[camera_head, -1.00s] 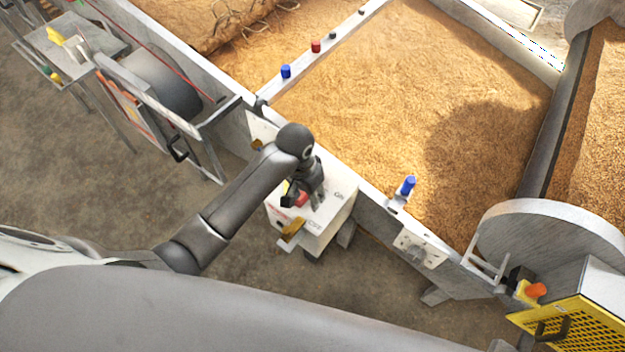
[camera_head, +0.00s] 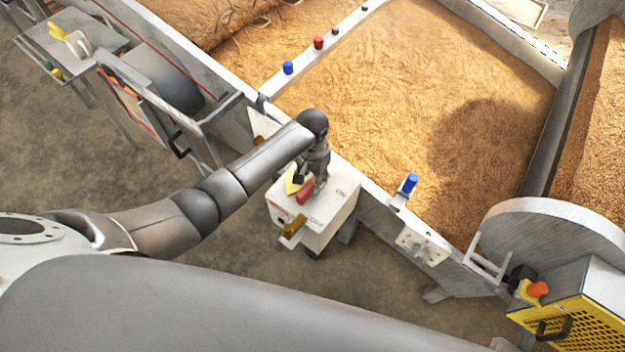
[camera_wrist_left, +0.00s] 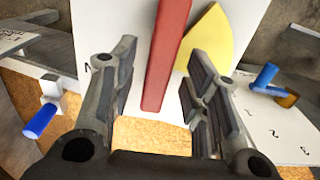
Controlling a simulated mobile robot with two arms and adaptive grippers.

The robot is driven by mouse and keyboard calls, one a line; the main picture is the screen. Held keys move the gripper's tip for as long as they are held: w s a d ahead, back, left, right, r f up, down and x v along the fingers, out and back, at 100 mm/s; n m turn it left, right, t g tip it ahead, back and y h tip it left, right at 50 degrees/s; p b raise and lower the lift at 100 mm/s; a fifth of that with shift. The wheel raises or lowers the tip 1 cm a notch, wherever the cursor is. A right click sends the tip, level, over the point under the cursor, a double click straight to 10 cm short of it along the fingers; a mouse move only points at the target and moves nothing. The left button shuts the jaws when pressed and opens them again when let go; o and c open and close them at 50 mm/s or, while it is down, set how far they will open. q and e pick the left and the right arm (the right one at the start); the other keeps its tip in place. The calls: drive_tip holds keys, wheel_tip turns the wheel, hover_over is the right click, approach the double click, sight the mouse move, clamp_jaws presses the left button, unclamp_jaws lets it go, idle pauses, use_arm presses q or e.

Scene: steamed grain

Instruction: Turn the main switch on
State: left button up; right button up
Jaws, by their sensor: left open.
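The main switch is a red handle (camera_head: 306,191) on a yellow plate (camera_head: 293,184), on top of a white box (camera_head: 329,212) with printed markings. In the left wrist view the red handle (camera_wrist_left: 166,55) stands between the fingers, with the yellow plate (camera_wrist_left: 212,42) behind it, partly covered by the right finger. My left gripper (camera_head: 312,186) is over the box top, beside the handle. Its fingers (camera_wrist_left: 160,75) are open, with gaps on both sides of the handle. My right gripper is not in view.
A grain-filled bin (camera_head: 400,100) with a metal rim lies behind the box. A blue knob (camera_head: 410,184) stands on the rim to the right. A yellow caged machine (camera_head: 570,325) is at the lower right. A drum and frame (camera_head: 165,85) stand at the left.

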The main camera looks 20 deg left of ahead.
use_arm(q)
drive_tip(key=shift+f, duration=0.95)
clamp_jaws()
